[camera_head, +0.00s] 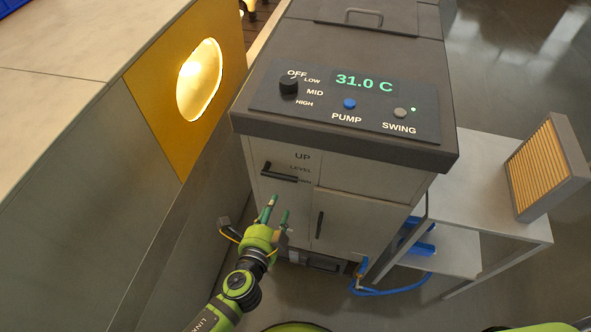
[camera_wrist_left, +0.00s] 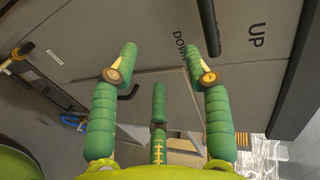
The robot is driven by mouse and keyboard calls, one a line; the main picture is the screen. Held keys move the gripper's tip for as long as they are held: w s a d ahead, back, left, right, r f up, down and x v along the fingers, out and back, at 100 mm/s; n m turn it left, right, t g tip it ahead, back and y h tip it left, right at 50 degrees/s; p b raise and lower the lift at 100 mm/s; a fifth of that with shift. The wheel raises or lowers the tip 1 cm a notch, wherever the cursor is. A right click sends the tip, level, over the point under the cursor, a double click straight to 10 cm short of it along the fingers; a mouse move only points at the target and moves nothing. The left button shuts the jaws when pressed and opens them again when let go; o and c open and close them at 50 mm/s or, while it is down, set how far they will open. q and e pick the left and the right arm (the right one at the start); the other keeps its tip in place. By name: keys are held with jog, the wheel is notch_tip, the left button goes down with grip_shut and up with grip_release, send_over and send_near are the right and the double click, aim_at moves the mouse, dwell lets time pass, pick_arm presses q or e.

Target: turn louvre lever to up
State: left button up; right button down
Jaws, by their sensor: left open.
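The louvre lever (camera_head: 280,172) is a black bar on the upper left of the cabinet front, beside the words UP, LEVEL and DOWN. Its right end lies by the DOWN word and partly covers it. In the left wrist view the lever (camera_wrist_left: 209,27) shows as a dark bar at the top, between DOWN and UP. My left gripper (camera_head: 277,207) has green fingers, open and empty, below the lever and apart from it in the head view. Its spread fingers also show in the left wrist view (camera_wrist_left: 160,65). My right gripper is out of view.
The control panel (camera_head: 345,103) on the cabinet top reads 31.0 C. A door handle (camera_head: 320,224) is below right of the lever. A glowing round window (camera_head: 200,78) is on the left wall. A table (camera_head: 490,215) with a louvred box (camera_head: 547,165) stands right.

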aim_at(287, 180)
pick_arm(q)
jog(key=shift+m+t+h, duration=0.3)
jog(key=shift+m+t, duration=0.3)
jog(key=w+d+r, duration=0.1)
jog(key=w, duration=0.1)
jog(key=w+d+r, duration=0.1)
jog(key=w, duration=0.2)
jog(key=w+d+r, duration=0.1)
jog(key=w, duration=0.1)
jog(key=shift+w+d+r+p, duration=0.15)
jog(key=shift+d+p, duration=0.15)
jog(key=shift+d, duration=0.1)
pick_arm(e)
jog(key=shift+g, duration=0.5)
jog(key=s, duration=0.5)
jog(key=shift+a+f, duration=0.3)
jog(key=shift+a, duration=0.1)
pick_arm(q)
grip_shut()
